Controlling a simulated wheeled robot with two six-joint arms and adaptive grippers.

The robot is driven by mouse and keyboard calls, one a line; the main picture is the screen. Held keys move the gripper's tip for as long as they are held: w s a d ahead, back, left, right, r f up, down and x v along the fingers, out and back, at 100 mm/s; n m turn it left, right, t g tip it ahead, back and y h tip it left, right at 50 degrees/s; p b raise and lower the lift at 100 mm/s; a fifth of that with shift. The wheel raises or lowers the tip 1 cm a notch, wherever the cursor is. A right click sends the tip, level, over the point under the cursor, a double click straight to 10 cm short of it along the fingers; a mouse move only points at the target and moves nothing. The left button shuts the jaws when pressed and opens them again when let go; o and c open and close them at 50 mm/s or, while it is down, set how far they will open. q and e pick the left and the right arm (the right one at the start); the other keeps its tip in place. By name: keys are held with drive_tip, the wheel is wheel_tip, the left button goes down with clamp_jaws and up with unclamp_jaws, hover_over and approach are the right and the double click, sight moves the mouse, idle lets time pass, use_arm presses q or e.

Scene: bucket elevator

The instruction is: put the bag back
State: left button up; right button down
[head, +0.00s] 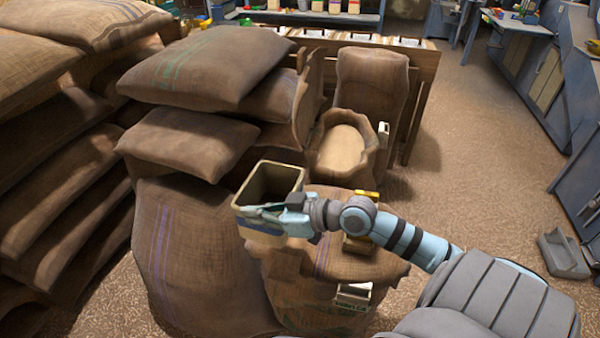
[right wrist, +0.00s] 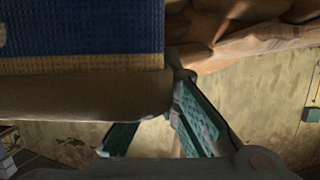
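The bag (head: 270,182) is open-topped and boxy, tan with a dark blue band low on its side. It is nearly upright above the left edge of a filled burlap sack (head: 320,292). In the right wrist view its blue and tan side (right wrist: 85,85) fills the upper left. My right gripper (head: 275,207) is at the bag's near side, one teal finger along its face. In the right wrist view my fingers (right wrist: 158,128) are apart at the bag's edge; the bag hides one tip. The grip appears to be on the bag. My left gripper is not in view.
Stacked burlap sacks (head: 60,150) crowd the left, with more behind the bag. An open sack of pale grain (head: 343,150) stands beyond. A yellow-topped item (head: 366,194) is partly behind my arm.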

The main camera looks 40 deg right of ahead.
drive_tip(key=w+d+r+m+t+h+p, duration=0.15)
drive_tip(key=w+d+r+m+h, duration=0.25)
drive_tip(key=w+d+m+h, duration=0.55)
wheel_tip(320, 180, down, 20)
drive_tip(key=d+n+b, duration=0.1)
drive_tip(key=b, duration=0.5)
drive_tip(key=shift+s+d+r+b, duration=0.15)
drive_tip(key=shift+s+d+b, duration=0.15)
drive_tip(key=shift+s, duration=0.15)
drive_tip(key=shift+h, duration=0.25)
drive_tip(key=c, duration=1.8)
unclamp_jaws()
drive_tip(key=shift+c, duration=0.2)
drive_tip(key=shift+o, duration=0.2)
drive_tip(key=p+v, duration=0.2)
drive_tip(key=v, duration=1)
